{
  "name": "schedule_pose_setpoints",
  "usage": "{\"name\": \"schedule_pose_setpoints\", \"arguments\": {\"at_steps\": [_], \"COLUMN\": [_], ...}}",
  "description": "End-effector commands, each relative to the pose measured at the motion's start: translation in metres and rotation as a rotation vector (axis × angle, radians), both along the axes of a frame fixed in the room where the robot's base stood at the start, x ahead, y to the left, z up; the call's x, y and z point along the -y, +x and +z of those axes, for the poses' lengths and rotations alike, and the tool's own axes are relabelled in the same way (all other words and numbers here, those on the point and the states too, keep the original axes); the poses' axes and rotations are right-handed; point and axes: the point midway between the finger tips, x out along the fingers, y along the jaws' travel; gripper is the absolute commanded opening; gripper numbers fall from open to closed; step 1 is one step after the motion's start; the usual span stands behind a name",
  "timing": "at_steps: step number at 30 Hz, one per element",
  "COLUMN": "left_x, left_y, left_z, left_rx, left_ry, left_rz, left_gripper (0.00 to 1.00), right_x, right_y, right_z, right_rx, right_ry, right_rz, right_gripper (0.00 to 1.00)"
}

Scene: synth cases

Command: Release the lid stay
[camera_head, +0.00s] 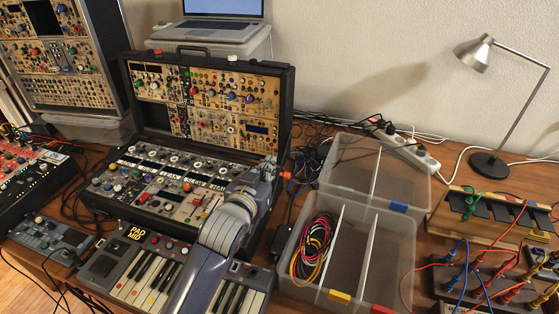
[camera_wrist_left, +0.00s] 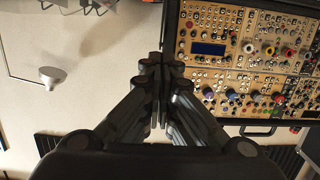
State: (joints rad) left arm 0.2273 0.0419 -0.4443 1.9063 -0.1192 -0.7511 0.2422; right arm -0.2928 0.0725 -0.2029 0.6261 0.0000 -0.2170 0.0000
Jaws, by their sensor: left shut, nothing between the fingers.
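The black synth case (camera_head: 140,135) stands open on the wooden table, its lid (camera_head: 205,100) raised and filled with tan modules. My left gripper (camera_head: 268,164) is at the right side of the case, where lid and base meet. Its fingers are shut with nothing seen between them. In the left wrist view the gripper (camera_wrist_left: 157,68) shows its fingertips together beside the black edge of the lid (camera_wrist_left: 172,30). I cannot make out the lid stay; my gripper and forearm cover part of that side. I cannot tell whether the fingers touch the case. My right gripper is out of view.
A clear divided box (camera_head: 350,245) with coiled cables (camera_head: 312,245) stands close right of the case. A keyboard (camera_head: 150,275) lies in front. A laptop (camera_head: 210,28) sits on a plastic bin behind. A power strip (camera_head: 405,147) and a lamp (camera_head: 490,163) are farther right.

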Motion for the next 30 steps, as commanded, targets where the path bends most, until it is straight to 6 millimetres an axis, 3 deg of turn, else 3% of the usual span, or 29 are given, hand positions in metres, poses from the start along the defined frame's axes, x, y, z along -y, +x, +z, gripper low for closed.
{"name": "schedule_pose_setpoints", "arguments": {"at_steps": [15,22,30], "left_x": [0.022,0.026,0.028], "left_y": [0.068,0.08,0.085], "left_z": [-0.018,-0.04,-0.048], "left_rx": [-0.002,-0.001,0.001], "left_ry": [0.001,0.001,-0.001], "left_rz": [0.0,0.0,-0.001], "left_gripper": [0.0,0.0,0.0], "right_x": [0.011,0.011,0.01], "right_y": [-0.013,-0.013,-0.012], "right_z": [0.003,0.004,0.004], "right_rx": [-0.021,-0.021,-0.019], "right_ry": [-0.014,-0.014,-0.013], "right_rz": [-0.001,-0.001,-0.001], "right_gripper": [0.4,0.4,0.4]}}
